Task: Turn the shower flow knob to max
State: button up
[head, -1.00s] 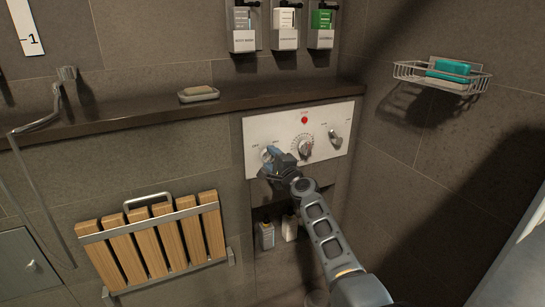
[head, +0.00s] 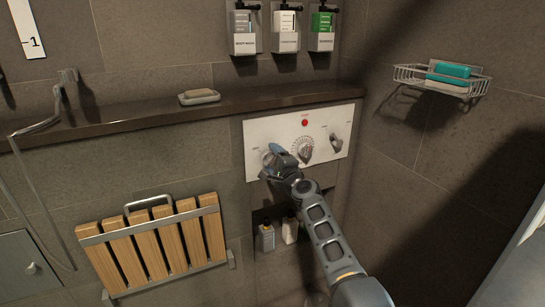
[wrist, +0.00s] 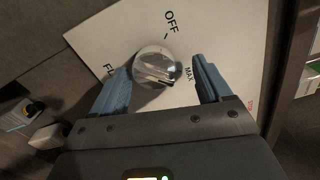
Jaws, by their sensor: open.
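The white shower control panel (head: 340,117) is on the back wall under the ledge. In the wrist view, the round metal flow knob (wrist: 156,66) sits on the panel between the two blue fingers, with OFF (wrist: 171,18) above it and MAX (wrist: 189,73) beside the right finger. My gripper (wrist: 158,82) is open around the knob, the left finger near its edge and a gap on the right. Whether a finger touches the knob I cannot tell. In the head view my gripper (head: 273,159) hides most of this knob at the panel's left end.
A dial (head: 303,148) and a lever knob (head: 336,143) are to the right on the same panel, with a red light (head: 305,123) above. A folded wooden seat (head: 153,242) hangs at lower left. Bottles (head: 267,235) stand in a niche below my arm.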

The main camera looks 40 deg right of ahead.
jog(key=p+v, duration=0.2)
jog(key=v, duration=0.5)
jog(key=shift+s+a+r, duration=0.2)
jog(key=shift+s+r, duration=0.1)
jog(key=shift+r, duration=0.05)
